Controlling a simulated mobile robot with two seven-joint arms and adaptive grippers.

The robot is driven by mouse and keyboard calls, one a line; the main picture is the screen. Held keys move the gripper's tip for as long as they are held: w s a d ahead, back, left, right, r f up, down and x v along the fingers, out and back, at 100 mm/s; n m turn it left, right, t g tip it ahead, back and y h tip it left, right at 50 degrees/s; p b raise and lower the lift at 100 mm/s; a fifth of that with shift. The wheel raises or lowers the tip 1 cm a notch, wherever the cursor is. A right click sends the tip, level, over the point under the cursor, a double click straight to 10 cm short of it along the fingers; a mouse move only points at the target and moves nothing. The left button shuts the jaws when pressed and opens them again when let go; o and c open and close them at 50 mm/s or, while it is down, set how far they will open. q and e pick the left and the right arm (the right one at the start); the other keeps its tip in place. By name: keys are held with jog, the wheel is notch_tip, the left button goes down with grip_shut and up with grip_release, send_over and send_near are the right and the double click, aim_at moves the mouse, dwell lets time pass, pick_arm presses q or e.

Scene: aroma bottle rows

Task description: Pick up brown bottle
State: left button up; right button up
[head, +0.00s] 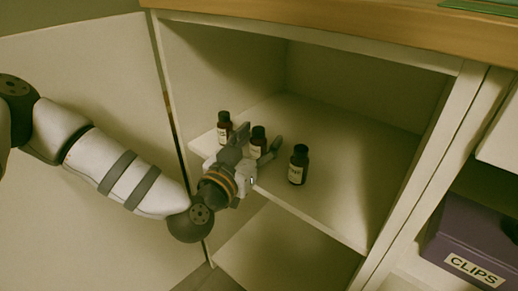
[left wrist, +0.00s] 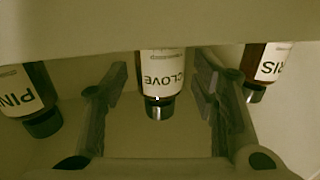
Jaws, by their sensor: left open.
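Three small brown bottles with black caps and pale labels stand upright in a row on the cabinet shelf: a left bottle (head: 224,127), a middle bottle (head: 258,145) and a right bottle (head: 298,166). My left gripper (head: 260,137) is open, its fingers on either side of the middle bottle. In the left wrist view the bottles appear upside down. The one labelled CLOVE (left wrist: 161,75) is between the open fingers (left wrist: 160,78). A bottle reading PIN (left wrist: 30,98) is at left, and one ending in RIS (left wrist: 262,68) at right; both are partly cut off. Finger contact cannot be told.
The white shelf (head: 335,205) is bare behind and right of the bottles. The cabinet has side walls and a wooden top (head: 330,30) above. A purple box marked CLIPS (head: 470,240) sits in the compartment at right.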

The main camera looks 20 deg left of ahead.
pick_arm(q)
grip_shut()
jog(key=shift+r, duration=0.1)
